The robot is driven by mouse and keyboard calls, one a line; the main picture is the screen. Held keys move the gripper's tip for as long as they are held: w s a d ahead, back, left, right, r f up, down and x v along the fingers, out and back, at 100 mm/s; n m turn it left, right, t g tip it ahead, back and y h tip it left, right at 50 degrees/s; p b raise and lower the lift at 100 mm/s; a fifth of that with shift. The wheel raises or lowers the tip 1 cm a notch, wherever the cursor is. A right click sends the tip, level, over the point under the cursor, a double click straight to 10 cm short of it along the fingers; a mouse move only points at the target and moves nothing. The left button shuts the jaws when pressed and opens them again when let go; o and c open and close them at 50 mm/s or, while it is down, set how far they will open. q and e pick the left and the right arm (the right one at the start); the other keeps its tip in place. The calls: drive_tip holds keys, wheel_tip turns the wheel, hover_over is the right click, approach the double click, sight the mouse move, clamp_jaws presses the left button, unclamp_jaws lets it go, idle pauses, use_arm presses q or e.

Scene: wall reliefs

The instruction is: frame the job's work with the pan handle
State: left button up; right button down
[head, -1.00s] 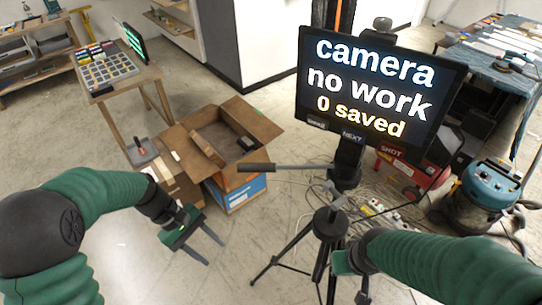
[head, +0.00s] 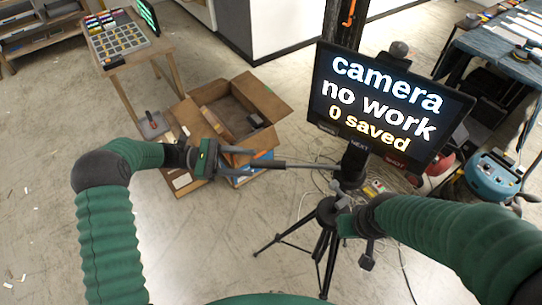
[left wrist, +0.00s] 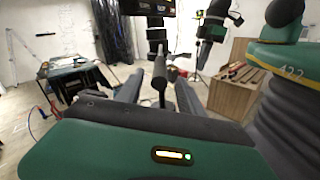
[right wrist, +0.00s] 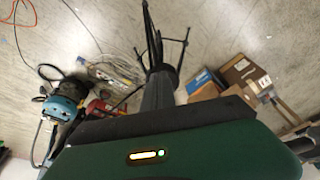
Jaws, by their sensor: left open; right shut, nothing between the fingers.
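The pan handle (head: 300,165) is a dark rod reaching left from the tripod head, below the screen (head: 385,100), which reads "camera no work 0 saved". My left gripper (head: 250,158) is open at the handle's free end. In the left wrist view, the handle (left wrist: 160,75) points in between the open fingers (left wrist: 158,98), with a gap on each side. My right gripper (right wrist: 158,85) is shut and empty in the right wrist view, pointing toward the tripod legs (right wrist: 160,45). In the head view its fingertips are hard to make out beside the tripod (head: 328,212).
An open cardboard box (head: 235,110) stands on the floor behind my left gripper. A table with a tray of small parts (head: 120,40) is at back left. A blue vacuum (head: 490,178) and cables lie right.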

sight(268, 163)
use_arm(q)
drive_tip(key=d+p, duration=0.2)
drive_tip(key=d, duration=0.2)
drive_tip(key=shift+s+d+p, duration=0.25)
drive_tip(key=shift+d+p, duration=0.05)
drive_tip(key=shift+d, duration=0.55)
drive_tip(key=shift+d+f, duration=0.1)
drive_tip(key=shift+d, duration=0.65)
drive_tip(key=shift+c, duration=1.6)
drive_tip(key=shift+a, duration=0.4)
clamp_jaws()
use_arm(e)
drive_tip(key=r, duration=0.3)
drive_tip(key=shift+w+a+r, duration=0.2)
drive_tip(key=shift+a, duration=0.15)
use_arm(q)
drive_tip(key=shift+w, duration=0.1)
